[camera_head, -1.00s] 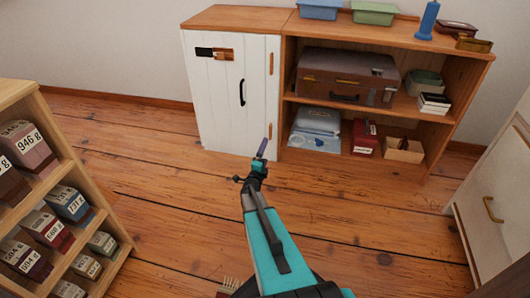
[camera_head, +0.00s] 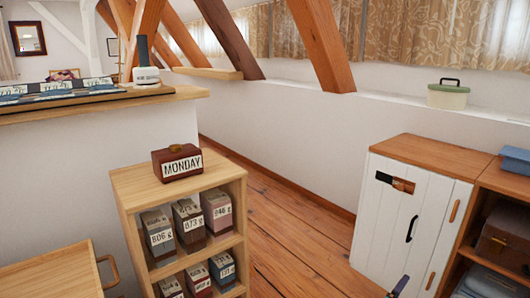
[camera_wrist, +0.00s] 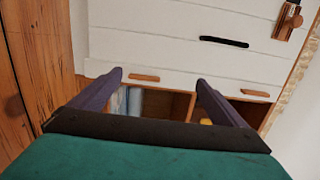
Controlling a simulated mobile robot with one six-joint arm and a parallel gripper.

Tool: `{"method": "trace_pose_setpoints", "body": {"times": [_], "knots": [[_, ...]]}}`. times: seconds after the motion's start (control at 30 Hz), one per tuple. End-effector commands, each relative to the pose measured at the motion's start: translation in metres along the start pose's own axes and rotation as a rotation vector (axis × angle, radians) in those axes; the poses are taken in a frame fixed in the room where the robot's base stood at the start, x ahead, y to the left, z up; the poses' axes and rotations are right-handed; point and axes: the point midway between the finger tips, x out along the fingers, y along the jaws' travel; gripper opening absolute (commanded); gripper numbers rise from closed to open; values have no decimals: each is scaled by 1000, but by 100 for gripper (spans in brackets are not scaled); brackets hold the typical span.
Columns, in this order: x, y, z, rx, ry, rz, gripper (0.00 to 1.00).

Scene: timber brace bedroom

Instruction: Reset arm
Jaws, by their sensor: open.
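My gripper (camera_wrist: 158,82) shows in the wrist view with its two dark purple fingers spread apart and nothing between them. It faces the white plank-fronted cabinet (camera_wrist: 150,35). In the head view only a small purple fingertip (camera_head: 400,285) of it shows at the bottom edge, in front of the white cabinet (camera_head: 400,225). The rest of my arm is out of the head view.
A wooden shelf unit (camera_head: 245,195) holds several labelled boxes, with a MONDAY box (camera_head: 178,163) on top. A half wall (camera_head: 90,150) stands behind it. Open wood floor (camera_head: 285,235) runs between shelf and cabinet. Slanted timber braces (camera_head: 325,45) stand at the back.

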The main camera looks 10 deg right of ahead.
Motion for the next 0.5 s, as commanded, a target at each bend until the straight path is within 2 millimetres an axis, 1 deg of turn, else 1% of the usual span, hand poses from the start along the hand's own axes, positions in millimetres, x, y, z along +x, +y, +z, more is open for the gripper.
{"method": "trace_pose_setpoints", "body": {"times": [0.03, 0.27, 0.5], "knots": [[-7, -14, 9, -2, -14, 4, 95], [-35, -38, 46, -22, -77, 18, 95], [-71, -59, 88, -62, -176, 57, 95]]}}
